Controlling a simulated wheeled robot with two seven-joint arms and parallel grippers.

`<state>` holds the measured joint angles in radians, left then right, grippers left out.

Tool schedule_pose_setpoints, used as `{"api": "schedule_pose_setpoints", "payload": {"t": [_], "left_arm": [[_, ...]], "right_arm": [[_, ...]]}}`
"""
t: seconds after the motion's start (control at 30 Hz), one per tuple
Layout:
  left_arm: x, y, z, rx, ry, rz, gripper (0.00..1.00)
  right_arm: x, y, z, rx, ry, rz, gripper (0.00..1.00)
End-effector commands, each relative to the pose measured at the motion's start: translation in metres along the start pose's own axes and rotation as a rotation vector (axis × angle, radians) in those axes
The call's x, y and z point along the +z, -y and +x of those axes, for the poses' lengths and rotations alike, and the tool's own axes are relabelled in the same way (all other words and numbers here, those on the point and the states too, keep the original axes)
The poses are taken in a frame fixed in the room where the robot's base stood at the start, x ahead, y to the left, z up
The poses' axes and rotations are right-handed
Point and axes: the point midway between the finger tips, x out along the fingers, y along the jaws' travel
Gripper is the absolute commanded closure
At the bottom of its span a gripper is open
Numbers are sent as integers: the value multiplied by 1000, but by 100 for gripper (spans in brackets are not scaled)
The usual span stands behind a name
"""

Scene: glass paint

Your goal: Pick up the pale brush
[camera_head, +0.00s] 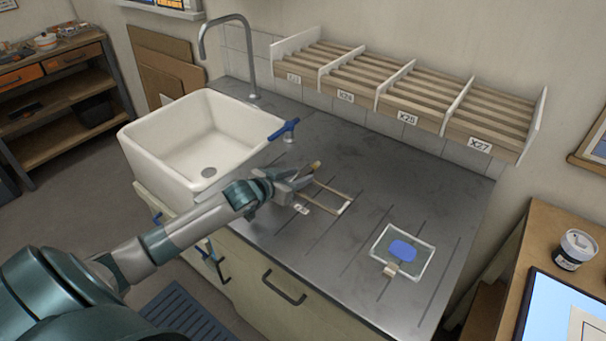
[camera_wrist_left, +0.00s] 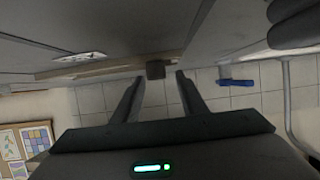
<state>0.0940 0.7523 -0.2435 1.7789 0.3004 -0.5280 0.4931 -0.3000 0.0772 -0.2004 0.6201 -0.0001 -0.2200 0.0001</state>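My left gripper (camera_head: 306,179) is above the grey counter, beside a thin tan wooden frame (camera_head: 333,192). In the left wrist view its two fingers (camera_wrist_left: 160,78) are apart. A small dark block (camera_wrist_left: 155,70) shows between or just beyond the fingertips, against a pale wooden bar (camera_wrist_left: 110,68); I cannot tell whether it touches a finger. A small tan tip (camera_head: 316,166) shows at the gripper in the head view; it may be part of a brush, but most of it is hidden. I cannot clearly make out the pale brush. My right gripper is not in view.
A white sink (camera_head: 160,136) with a tap (camera_head: 247,60) stands at the left. A slatted, labelled rack (camera_head: 400,85) hangs behind. The counter's front middle is clear.

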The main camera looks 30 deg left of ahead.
Motion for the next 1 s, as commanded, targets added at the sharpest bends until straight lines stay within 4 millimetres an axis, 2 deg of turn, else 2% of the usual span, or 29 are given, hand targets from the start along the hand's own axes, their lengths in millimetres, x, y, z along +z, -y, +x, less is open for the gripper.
{"api": "schedule_pose_setpoints", "payload": {"t": [0.13, 0.57, 0.6, 0.77, 1.0], "left_arm": [[0, 0, 7, 1, -1, -1, 61], [0, 0, 8, 0, 0, 0, 61], [0, 0, 8, 0, 0, 0, 63], [0, 0, 8, 0, 0, 0, 100], [0, 0, 7, 0, -1, 0, 100]], "right_arm": [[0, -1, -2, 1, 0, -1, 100], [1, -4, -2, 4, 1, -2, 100], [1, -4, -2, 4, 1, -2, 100], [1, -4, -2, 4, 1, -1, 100], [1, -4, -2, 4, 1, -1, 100]]}}
